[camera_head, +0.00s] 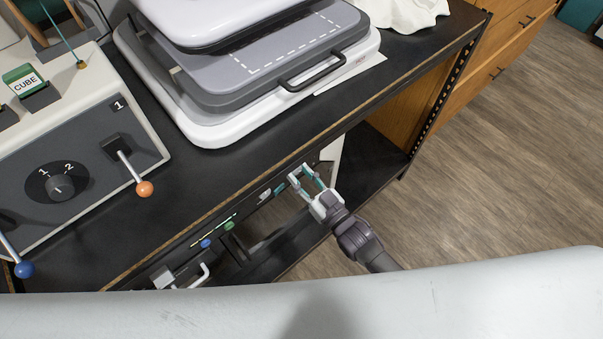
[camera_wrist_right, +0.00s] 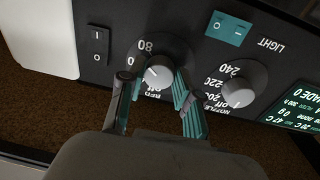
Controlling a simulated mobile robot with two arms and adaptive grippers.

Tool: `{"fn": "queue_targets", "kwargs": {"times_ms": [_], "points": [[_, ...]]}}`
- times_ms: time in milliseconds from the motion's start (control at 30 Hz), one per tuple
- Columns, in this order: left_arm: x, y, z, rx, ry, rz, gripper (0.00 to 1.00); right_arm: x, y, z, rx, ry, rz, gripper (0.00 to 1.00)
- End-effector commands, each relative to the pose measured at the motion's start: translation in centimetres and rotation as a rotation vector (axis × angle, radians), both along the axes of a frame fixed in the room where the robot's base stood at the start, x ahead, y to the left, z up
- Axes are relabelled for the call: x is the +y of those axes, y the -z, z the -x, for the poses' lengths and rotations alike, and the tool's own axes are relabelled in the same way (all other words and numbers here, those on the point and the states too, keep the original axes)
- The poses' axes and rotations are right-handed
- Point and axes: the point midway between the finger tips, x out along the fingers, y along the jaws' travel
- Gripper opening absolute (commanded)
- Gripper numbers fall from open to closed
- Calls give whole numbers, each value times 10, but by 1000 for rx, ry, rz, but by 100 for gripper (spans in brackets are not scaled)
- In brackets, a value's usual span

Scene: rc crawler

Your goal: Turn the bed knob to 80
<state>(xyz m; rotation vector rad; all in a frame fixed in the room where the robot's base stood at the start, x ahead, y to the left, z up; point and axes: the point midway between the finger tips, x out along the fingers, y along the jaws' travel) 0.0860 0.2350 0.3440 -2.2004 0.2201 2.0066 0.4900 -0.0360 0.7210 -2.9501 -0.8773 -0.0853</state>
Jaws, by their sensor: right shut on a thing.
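The bed knob (camera_wrist_right: 158,72) is a round grey dial with a pale mark on its face. It sits on a dark panel (camera_wrist_right: 112,18) in the right wrist view. An "80" and a "0" are printed around its upper left; the BED lettering below is partly covered. I cannot tell exactly where the mark points. My right gripper (camera_wrist_right: 158,90) has its teal fingers on both sides of the knob, shut on it. In the head view my right gripper (camera_head: 307,178) reaches the panel under the bench's front edge, and the knob is hidden there. My left gripper is not in view.
Right of it is a nozzle knob (camera_wrist_right: 243,84), with a teal LIGHT switch (camera_wrist_right: 228,29) above and a lit display (camera_wrist_right: 300,106). A black rocker switch (camera_wrist_right: 98,44) is left. On the bench are a white-grey press (camera_head: 225,80) and a lever box (camera_head: 85,130).

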Motion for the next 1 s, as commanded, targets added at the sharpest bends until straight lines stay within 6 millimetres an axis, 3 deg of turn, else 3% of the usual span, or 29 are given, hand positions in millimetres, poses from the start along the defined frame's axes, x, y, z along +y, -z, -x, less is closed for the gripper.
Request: {"fn": "queue_targets", "kwargs": {"times_ms": [333,867,900,1000], "points": [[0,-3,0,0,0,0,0,0,2,1,90,0,-111,0],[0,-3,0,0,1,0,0,0,3,2,105,-1,-134,0],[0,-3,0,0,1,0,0,0,3,2,105,-1,-134,35],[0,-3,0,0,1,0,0,0,2,2,105,-1,-134,52]]}}
